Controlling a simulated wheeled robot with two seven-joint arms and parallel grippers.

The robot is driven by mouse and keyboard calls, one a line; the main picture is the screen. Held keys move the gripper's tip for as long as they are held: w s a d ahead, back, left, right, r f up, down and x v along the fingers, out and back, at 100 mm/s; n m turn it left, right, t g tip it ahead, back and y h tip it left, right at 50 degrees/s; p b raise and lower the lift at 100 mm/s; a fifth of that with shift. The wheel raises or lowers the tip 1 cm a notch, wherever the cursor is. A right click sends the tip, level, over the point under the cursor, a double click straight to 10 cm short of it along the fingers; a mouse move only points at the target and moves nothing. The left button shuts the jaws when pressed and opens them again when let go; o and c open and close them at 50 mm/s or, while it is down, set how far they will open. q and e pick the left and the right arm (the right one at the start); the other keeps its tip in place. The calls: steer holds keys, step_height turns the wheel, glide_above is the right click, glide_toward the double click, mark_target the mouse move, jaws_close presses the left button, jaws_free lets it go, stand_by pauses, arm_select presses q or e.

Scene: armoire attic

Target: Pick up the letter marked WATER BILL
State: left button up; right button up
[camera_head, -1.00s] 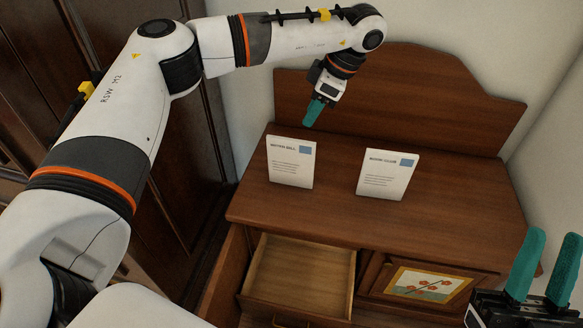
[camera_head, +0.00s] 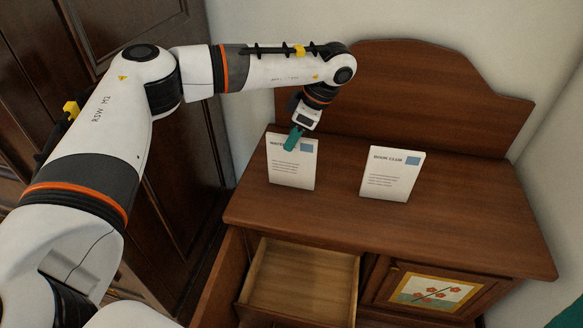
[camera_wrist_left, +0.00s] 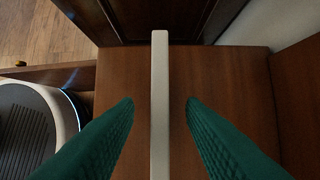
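The WATER BILL letter (camera_head: 290,173) stands upright at the left of the dresser top, its heading partly covered by my left gripper (camera_head: 293,138). In the left wrist view, the letter's pale top edge (camera_wrist_left: 160,110) runs between the two teal fingers of the left gripper (camera_wrist_left: 160,103). The fingers are apart, with a gap on each side of the letter. A second upright letter, marked BOOK CLUB (camera_head: 391,175), stands to the right. Only a teal bit of my right gripper (camera_head: 570,315) shows at the bottom right corner.
The wooden dresser (camera_head: 450,225) has a high back panel (camera_head: 430,95) behind the letters. An open, empty drawer (camera_head: 300,280) juts out below the left letter. A door with a flower picture (camera_head: 435,290) is to its right. Dark panelled wood stands at the left.

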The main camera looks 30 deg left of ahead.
mark_target(292, 163)
arm_select(q)
steer(key=shift+x, duration=0.9)
steer(key=shift+f, duration=0.25)
jaws_close()
